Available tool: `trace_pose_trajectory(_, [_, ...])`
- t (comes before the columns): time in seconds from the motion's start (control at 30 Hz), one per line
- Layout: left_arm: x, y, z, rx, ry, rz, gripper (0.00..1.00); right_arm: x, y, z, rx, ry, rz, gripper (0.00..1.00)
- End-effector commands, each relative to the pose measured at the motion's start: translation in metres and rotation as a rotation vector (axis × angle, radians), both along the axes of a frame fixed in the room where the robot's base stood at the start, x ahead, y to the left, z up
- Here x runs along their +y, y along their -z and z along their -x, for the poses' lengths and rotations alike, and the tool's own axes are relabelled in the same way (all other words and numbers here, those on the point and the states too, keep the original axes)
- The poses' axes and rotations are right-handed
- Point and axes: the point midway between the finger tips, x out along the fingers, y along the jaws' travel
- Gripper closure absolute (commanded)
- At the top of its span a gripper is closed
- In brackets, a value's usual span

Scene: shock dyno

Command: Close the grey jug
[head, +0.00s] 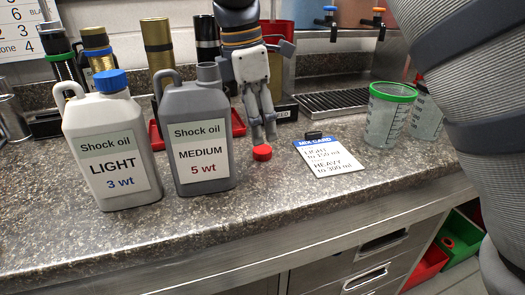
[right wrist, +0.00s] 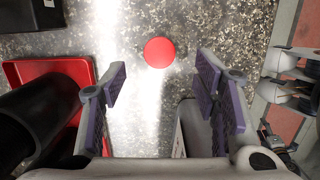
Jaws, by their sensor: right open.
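The grey jug (head: 196,130), labelled "Shock oil MEDIUM 5 wt", stands upright on the counter with its neck (head: 207,73) uncapped. A red cap (head: 262,152) lies on the counter to the right of the jug. My right gripper (head: 263,130) points down just above and behind the red cap in the head view. In the right wrist view its fingers (right wrist: 160,85) are spread and empty, and the red cap (right wrist: 160,52) shows between them, towards the top of the picture. My left gripper is not in view.
A light jug with a blue cap (head: 110,140) stands left of the grey jug. A mix card (head: 328,157) and green-rimmed cups (head: 386,115) are to the right. A red tray (right wrist: 72,72) with a black cylinder lies close to the gripper. The front counter (head: 290,195) is clear.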

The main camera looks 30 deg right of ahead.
Motion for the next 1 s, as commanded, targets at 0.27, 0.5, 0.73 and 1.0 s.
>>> trace_pose_trajectory(0.27, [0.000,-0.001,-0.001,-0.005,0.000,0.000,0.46,-0.003,0.022,0.001,0.004,0.000,0.001,0.44])
trace_pose_trajectory(0.5, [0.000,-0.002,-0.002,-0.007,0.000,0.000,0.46,-0.007,0.050,0.002,0.000,0.001,-0.001,0.44])
trace_pose_trajectory(0.73, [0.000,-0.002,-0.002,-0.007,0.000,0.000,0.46,-0.008,0.051,0.001,-0.002,0.001,0.000,0.44])
trace_pose_trajectory(1.0, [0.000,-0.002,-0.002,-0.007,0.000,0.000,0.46,-0.008,0.051,0.001,-0.001,0.001,-0.001,0.76])
